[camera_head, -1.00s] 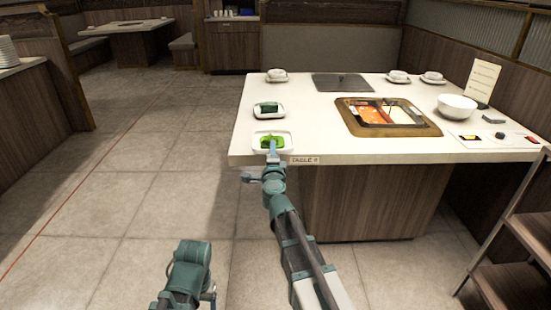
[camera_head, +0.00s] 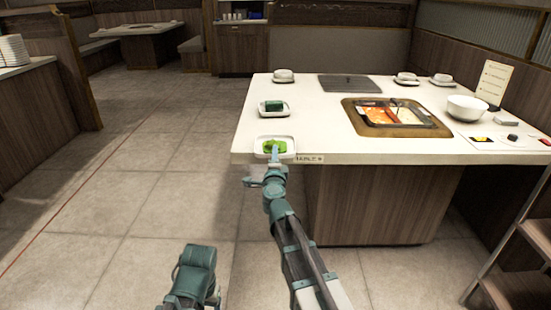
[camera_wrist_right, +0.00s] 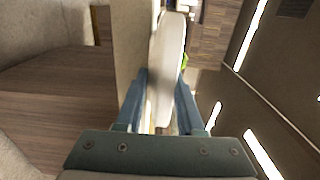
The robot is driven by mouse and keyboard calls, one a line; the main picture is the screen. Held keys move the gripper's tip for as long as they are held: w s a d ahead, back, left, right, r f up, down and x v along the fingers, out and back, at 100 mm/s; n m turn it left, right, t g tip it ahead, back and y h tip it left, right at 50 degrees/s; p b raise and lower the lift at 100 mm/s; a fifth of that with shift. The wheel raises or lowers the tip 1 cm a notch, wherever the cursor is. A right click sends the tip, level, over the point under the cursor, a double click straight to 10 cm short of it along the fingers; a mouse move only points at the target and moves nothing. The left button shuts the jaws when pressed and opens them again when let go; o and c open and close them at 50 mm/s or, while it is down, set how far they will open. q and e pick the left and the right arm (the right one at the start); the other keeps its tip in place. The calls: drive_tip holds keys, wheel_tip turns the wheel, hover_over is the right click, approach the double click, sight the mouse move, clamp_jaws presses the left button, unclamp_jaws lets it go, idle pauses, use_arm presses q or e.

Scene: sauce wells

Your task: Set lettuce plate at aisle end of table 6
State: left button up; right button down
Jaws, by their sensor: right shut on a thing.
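The lettuce plate (camera_head: 262,155) is a white square dish with bright green lettuce (camera_head: 275,146). It is at the near left corner of the table (camera_head: 330,135), by the front edge and the table label (camera_head: 309,159). My right gripper (camera_head: 274,157) is shut on its near rim. In the right wrist view the pale plate (camera_wrist_right: 168,65) sits between the two blue fingers (camera_wrist_right: 158,105), close against the table edge. I cannot tell whether it rests on the tabletop. My left gripper is not visible; only part of my left arm shows at bottom.
Behind it stands a white plate with a dark green block (camera_head: 273,107). A sunken two-part pot (camera_head: 396,117), a dark grill plate (camera_head: 349,83), a white bowl (camera_head: 467,107) and small dishes are farther off. A shelf rack (camera_head: 515,245) stands at right. Floor at left is clear.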

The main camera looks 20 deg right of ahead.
drive_tip(key=c, duration=0.5)
unclamp_jaws()
drive_tip(key=shift+f, duration=0.1)
